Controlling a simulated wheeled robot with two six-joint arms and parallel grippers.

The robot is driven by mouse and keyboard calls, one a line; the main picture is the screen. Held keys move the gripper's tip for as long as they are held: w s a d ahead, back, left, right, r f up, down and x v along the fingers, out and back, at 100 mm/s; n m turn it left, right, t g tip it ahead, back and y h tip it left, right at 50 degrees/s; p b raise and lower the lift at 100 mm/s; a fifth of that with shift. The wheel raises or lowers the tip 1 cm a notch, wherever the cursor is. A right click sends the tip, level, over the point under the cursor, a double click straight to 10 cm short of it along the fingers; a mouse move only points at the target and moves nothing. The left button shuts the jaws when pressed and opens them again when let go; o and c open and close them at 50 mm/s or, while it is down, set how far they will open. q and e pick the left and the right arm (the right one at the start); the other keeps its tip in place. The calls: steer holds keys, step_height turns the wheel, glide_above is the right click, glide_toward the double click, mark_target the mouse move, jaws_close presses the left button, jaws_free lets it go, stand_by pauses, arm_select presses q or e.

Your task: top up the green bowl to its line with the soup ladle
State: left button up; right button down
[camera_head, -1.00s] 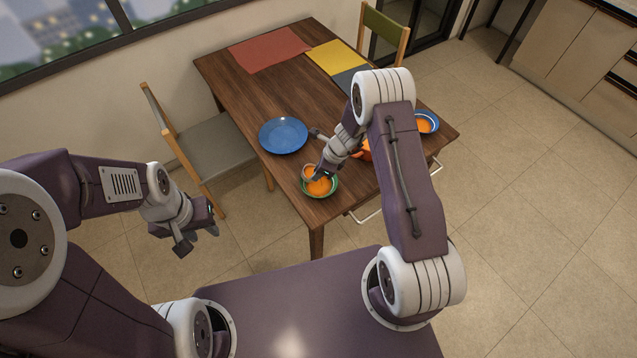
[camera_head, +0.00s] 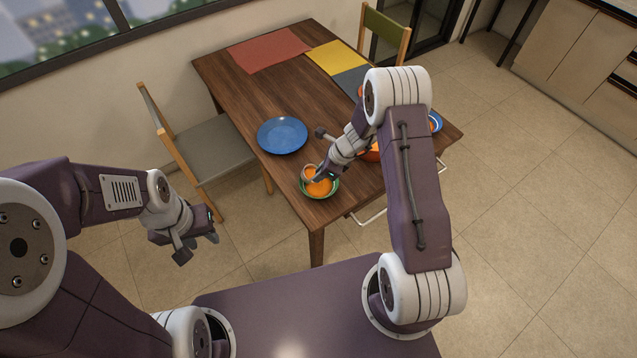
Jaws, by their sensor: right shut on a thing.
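The green bowl (camera_head: 334,193) stands near the front corner of the wooden table, with orange soup in it. The soup ladle (camera_head: 309,173) is over the bowl, at its far left side; its cup shows orange. My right gripper (camera_head: 322,176) is shut on the ladle, right above the bowl. The ladle's handle is mostly hidden by the gripper, and I cannot tell whether its cup touches the bowl. The soup line in the bowl is too small to make out. My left gripper (camera_head: 198,247) hangs off the table at the left, empty, with its fingers apart.
A blue plate (camera_head: 283,135) lies left of the bowl. An orange pot (camera_head: 371,155) and a blue bowl (camera_head: 436,122) are partly behind my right arm. Red (camera_head: 268,49) and yellow (camera_head: 335,57) mats lie at the back. A chair (camera_head: 205,150) stands at the left.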

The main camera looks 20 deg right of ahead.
steer(key=shift+f, duration=0.15)
steer(key=shift+d+b, duration=0.25)
steer(key=shift+b, duration=0.3)
steer(key=shift+s+b, duration=0.1)
steer(key=shift+b, duration=0.3)
steer(key=shift+d+y+b, duration=0.15)
steer(key=shift+y+b, duration=0.15)
steer(key=shift+b, duration=0.2)
steer(key=shift+s+t+b, duration=0.15)
steer(key=shift+t+b, duration=0.15)
steer(key=shift+b, duration=0.05)
steer(key=shift+d+b, duration=0.15)
steer(key=shift+b, duration=0.2)
steer(key=shift+s+y+b, duration=0.1)
steer(key=shift+y+b, duration=0.2)
steer(key=shift+b, duration=0.1)
steer(key=shift+d+f+b, duration=0.1)
steer(key=shift+d+b, duration=0.05)
steer(key=shift+b, duration=0.15)
